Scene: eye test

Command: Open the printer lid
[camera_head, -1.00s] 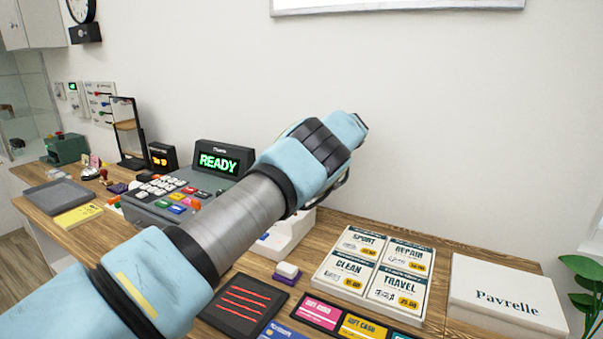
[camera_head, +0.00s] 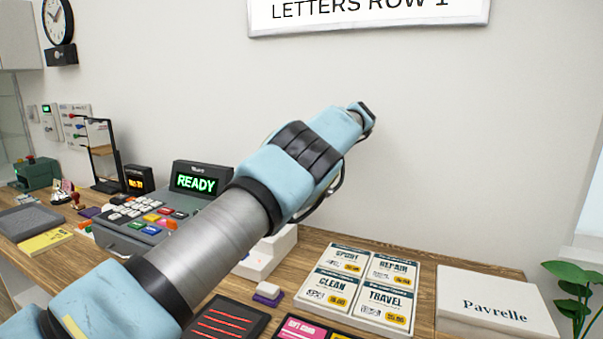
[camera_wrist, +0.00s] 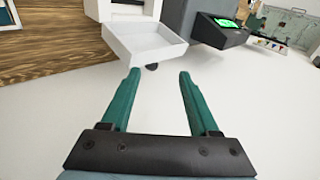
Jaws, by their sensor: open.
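A white device that looks like the printer (camera_head: 270,254) stands on the wooden counter, largely hidden behind my arm in the head view. In the wrist view a white, shallow, tray-like part (camera_wrist: 146,46) of it shows just beyond my fingertips. I cannot tell whether that part is the lid or how far it is open. My gripper (camera_wrist: 158,74) is open, its two green fingers apart with nothing between them. The fingers appear short of the white part, without clear contact. In the head view my fingers are hidden beyond the wrist.
The register with a READY display (camera_head: 196,182) stands left of the printer. Price cards (camera_head: 357,285), a white Pavrelle box (camera_head: 495,302), a small purple-and-white block (camera_head: 267,293) and a dark pad (camera_head: 226,322) lie on the counter (camera_head: 425,312). The wall (camera_head: 440,150) is behind.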

